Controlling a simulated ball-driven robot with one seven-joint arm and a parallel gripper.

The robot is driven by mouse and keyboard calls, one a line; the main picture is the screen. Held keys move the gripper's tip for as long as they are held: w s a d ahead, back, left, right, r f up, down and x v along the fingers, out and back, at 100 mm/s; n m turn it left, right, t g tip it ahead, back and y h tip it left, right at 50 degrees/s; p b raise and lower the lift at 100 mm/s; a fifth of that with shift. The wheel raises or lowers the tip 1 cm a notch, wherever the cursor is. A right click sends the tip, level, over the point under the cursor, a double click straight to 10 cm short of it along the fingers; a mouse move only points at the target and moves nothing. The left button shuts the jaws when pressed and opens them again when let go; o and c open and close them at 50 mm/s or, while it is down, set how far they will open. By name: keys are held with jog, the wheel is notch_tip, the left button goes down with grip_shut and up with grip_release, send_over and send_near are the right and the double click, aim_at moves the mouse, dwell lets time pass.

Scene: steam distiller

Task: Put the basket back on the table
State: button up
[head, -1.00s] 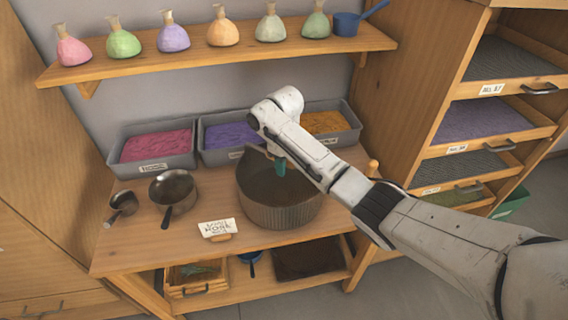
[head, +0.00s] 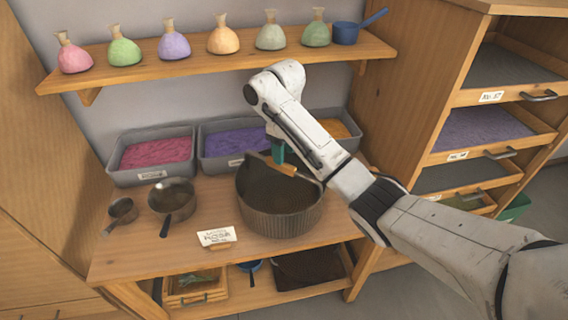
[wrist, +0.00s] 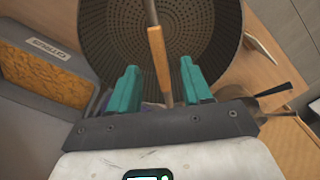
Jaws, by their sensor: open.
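The basket (head: 280,216) is a large dark, ribbed round vessel standing upright on the wooden table (head: 130,255). Its perforated inside (wrist: 205,35) fills the upper wrist view. Its bail handle has a wooden grip (wrist: 157,50) and is raised over the opening; the grip (head: 288,170) also shows in the head view. My gripper (wrist: 163,85) is open, with its teal fingers on either side of the handle and a gap to each. In the head view my gripper (head: 278,152) is just above the basket's back rim, partly hidden by my arm.
Bins of pink (head: 157,152), purple (head: 232,141) and orange material stand behind the basket. Two pans (head: 173,198) and a white card (head: 216,236) are on its left. A shelf of flasks (head: 222,37) hangs above. A drawer rack (head: 500,95) stands right.

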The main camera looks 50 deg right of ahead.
jog(key=shift+r+p, duration=0.85)
jog(key=shift+r, duration=1)
jog(key=s+a+f+t+y, duration=0.1)
jog(key=s+a+f, duration=0.45)
jog(key=a, duration=0.45)
jog(key=s+a+f+t+y, duration=0.1)
jog(key=s+a+f, duration=0.3)
jog(key=a+f, duration=0.45)
jog(key=s+d+f+m+g+h, duration=0.1)
jog(key=s+f+m+h, duration=0.1)
jog(key=s, duration=2.2)
jog(key=shift+s+d+m+h, duration=0.2)
jog(key=shift+s+m+h, duration=0.1)
jog(key=shift+m, duration=0.2)
